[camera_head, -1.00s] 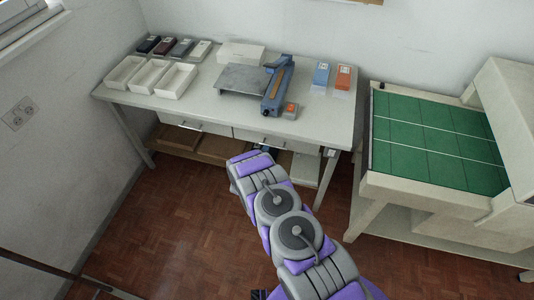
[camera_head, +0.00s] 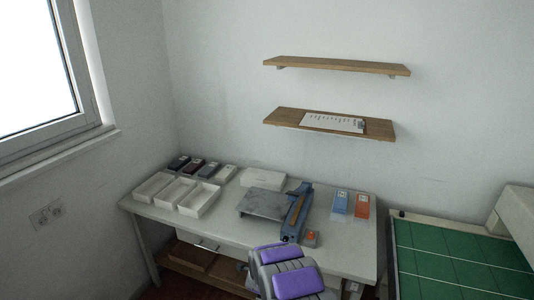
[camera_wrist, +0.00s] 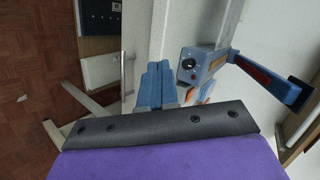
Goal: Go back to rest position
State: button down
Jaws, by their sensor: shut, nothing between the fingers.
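My gripper (camera_wrist: 156,86) shows in the wrist view as two blue-grey fingers, shut together with nothing between them. It is beside the table's front edge, near the blue machine (camera_wrist: 205,65) with a black knob.
A green-topped bench (camera_head: 450,262) is at the right. Two wooden shelves (camera_head: 335,66) hang above.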

jog(key=s+d+r+n+g+y, duration=0.3)
jog(key=s+r+n+g, duration=0.5)
jog(key=s+r, duration=1.45)
jog(key=s+d+r+n+g, duration=0.1)
jog(key=s+d+r+n, duration=0.1)
jog(key=s, duration=0.9)
jog(key=s+d+r+n+g+h, duration=0.1)
jog(key=s+d, duration=0.5)
jog(key=s, duration=0.6)
jog(key=s+d+r+n+g+h, duration=0.1)
jog(key=s+r+n, duration=0.4)
jog(key=s, duration=0.7)
jog(key=d+n+g, duration=0.1)
jog(key=d, duration=0.1)
jog(key=shift+d+r+g, duration=0.2)
jog(key=shift+d+g, duration=0.1)
jog(key=shift+d, duration=0.1)
